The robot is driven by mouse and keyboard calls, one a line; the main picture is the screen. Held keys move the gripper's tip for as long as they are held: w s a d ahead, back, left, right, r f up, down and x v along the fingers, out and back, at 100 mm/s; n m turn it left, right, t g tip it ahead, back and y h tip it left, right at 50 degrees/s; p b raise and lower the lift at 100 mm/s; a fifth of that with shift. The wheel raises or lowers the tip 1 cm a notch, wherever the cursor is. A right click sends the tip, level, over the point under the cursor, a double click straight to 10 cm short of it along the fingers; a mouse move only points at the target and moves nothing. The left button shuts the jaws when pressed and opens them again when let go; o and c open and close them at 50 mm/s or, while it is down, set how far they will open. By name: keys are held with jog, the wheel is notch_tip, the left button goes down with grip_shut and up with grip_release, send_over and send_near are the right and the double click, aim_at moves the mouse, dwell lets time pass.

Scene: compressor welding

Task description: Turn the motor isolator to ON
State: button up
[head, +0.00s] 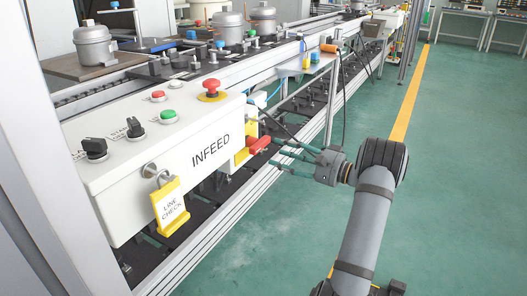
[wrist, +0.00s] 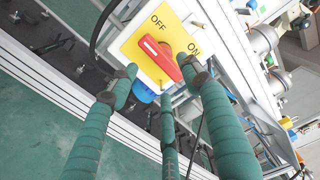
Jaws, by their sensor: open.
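The motor isolator is a yellow plate (wrist: 134,46) marked OFF and ON with a red handle (wrist: 163,60) on it. In the wrist view the handle lies slanted from upper left to lower right; which label it points at I cannot tell. In the head view the red handle (head: 259,145) sticks out beside the INFEED box. My gripper (head: 277,158) is just right of it there, its green fingers spread open. In the wrist view my gripper (wrist: 163,84) has fingertips near and around the handle; contact is unclear.
The white INFEED box (head: 160,170) carries black switches, buttons and a red emergency stop (head: 212,90). A yellow LIVE CHECK tag (head: 169,208) hangs from its front. The conveyor with metal compressors (head: 94,45) runs behind. The green floor at the right is clear.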

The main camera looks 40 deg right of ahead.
aim_at(263, 148)
jog(key=x, duration=0.6)
jog(key=shift+w, duration=0.25)
jog(key=shift+c, duration=1.2)
jog(key=c, duration=0.9)
